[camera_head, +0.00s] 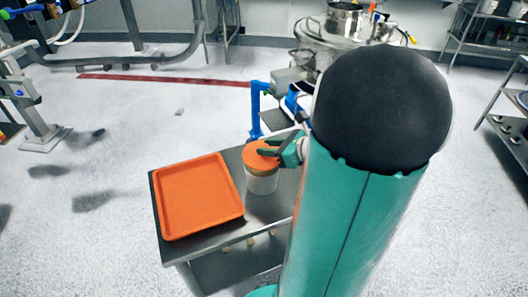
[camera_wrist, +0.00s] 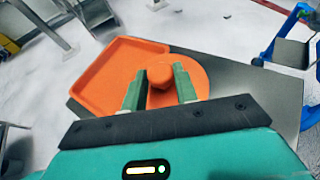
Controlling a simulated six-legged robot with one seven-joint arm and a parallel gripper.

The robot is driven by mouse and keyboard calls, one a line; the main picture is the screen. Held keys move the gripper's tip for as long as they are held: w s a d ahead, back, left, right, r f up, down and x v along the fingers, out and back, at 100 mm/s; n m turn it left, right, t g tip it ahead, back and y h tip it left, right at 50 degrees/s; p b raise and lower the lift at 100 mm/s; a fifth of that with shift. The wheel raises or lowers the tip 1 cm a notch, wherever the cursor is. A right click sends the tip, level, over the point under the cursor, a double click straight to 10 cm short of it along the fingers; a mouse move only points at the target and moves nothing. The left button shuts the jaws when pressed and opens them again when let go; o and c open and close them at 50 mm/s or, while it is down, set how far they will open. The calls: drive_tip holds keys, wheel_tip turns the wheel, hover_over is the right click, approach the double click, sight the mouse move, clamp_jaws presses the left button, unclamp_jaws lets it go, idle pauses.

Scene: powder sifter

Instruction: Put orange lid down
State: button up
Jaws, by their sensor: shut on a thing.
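The orange lid (camera_head: 261,155) is on or just above a white container (camera_head: 262,181) with a tan upper band, on the metal cart; I cannot tell if the lid touches it. My gripper (camera_head: 270,150) is at the lid from the right, partly hidden by my own arm. In the wrist view, the two green fingers of my gripper (camera_wrist: 160,82) are on either side of the round knob of the orange lid (camera_wrist: 160,74), shut on it. The container is hidden under the lid in the wrist view.
An orange tray (camera_head: 198,196) lies on the metal cart (camera_head: 250,210), left of the container, and looks empty. It also shows in the wrist view (camera_wrist: 118,48). A blue-framed stand (camera_head: 255,108) and a steel machine (camera_head: 335,45) are behind. Open floor lies left.

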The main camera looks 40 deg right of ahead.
drive_tip(key=shift+w+d+f, duration=0.1)
drive_tip(key=shift+w+f, duration=0.05)
drive_tip(key=shift+f, duration=0.75)
drive_tip(key=shift+w+f, duration=0.1)
drive_tip(key=shift+f, duration=0.8)
drive_tip(key=shift+f, duration=0.15)
drive_tip(key=o, duration=0.9)
drive_tip(key=shift+o, duration=0.2)
